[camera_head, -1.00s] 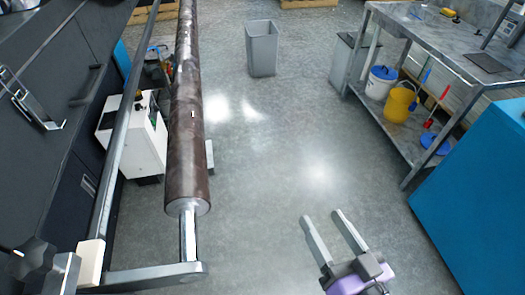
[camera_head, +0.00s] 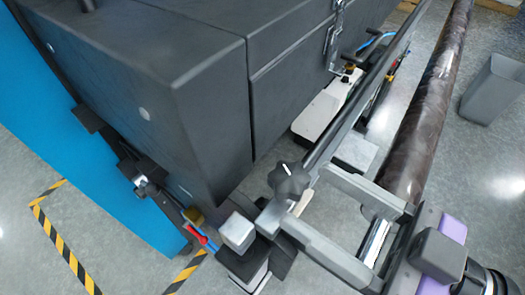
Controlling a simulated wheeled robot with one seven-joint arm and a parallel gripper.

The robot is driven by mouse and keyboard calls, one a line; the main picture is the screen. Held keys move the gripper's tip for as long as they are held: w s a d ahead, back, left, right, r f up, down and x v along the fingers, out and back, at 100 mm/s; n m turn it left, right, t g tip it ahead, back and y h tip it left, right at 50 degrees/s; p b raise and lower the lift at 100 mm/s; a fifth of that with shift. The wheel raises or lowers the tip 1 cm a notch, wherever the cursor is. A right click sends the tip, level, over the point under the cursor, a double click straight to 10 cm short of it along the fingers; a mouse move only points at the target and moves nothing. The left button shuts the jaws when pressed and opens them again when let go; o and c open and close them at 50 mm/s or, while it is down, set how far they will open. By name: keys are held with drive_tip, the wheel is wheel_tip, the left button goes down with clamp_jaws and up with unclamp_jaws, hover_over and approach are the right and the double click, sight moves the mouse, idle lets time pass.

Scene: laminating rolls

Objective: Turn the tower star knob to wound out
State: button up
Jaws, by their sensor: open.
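The black star knob (camera_head: 288,181) shows in the head view, near the end of a long dark bar (camera_head: 345,112). A thin white line marks its upper face. My gripper (camera_head: 307,196) reaches in from the lower right with its two grey fingers apart. In the picture the knob lies just beyond the gap between the fingertips; I cannot tell how far apart they are in depth. The gripper holds nothing.
A large dark machine housing (camera_head: 130,95) stands left of the knob. A long brown roll (camera_head: 425,125) lies to the right, partly behind my gripper. A grey block (camera_head: 238,231) sits below left of the knob. A grey bin (camera_head: 493,90) stands on the floor.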

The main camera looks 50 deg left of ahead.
drive_tip(key=s+a+p, duration=0.1)
drive_tip(key=a, duration=0.6)
drive_tip(key=shift+s+a, duration=0.3)
drive_tip(key=shift+s, duration=0.05)
drive_tip(key=c, duration=1.3)
drive_tip(key=shift+g, duration=0.3)
